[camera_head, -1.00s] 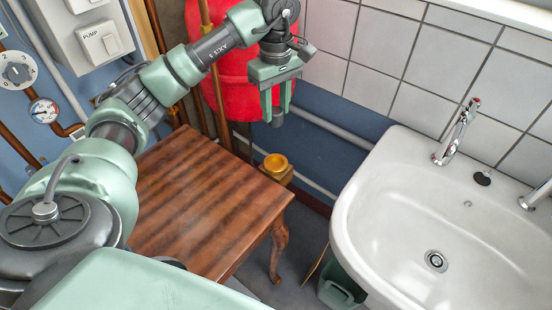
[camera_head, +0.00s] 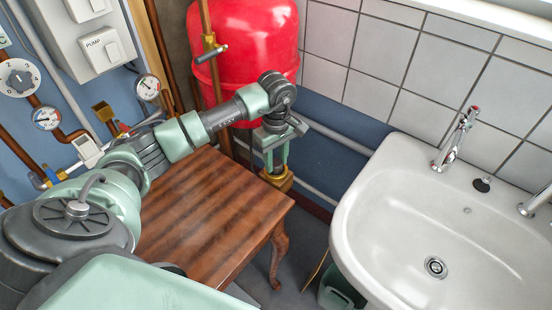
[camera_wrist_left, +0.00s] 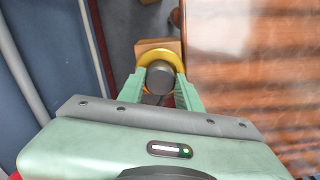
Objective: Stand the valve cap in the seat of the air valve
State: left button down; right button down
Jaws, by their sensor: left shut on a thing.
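The air valve (camera_head: 282,184) is a brass-yellow block with a round cup-like seat, low beside the wooden table. In the left wrist view its yellow seat (camera_wrist_left: 161,54) shows as a ring around the far side of the cap. The valve cap (camera_wrist_left: 160,77) is a dark grey round piece. My left gripper (camera_head: 275,169) points down over the valve, and in the wrist view its fingers (camera_wrist_left: 158,84) are shut on the cap. The fingers hide the cap and part of the seat in the head view. I cannot tell whether the cap touches the seat. My right gripper is not in view.
The wooden table (camera_head: 215,205) stands close beside the valve. A red tank (camera_head: 245,60) and a copper pipe with a brass fitting (camera_head: 210,45) stand behind my left arm. Grey pipes (camera_head: 340,137) run along the blue wall. A white sink (camera_head: 400,225) is at the right.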

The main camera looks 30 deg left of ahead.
aim_at(276, 163)
pick_arm(q)
jog(key=shift+f, duration=0.1)
jog(key=c, duration=1)
grip_release()
jog(key=shift+o, duration=0.2)
jog(key=shift+r, duration=0.2)
notch_tip(276, 163, up, 12)
jog(key=b, duration=0.1)
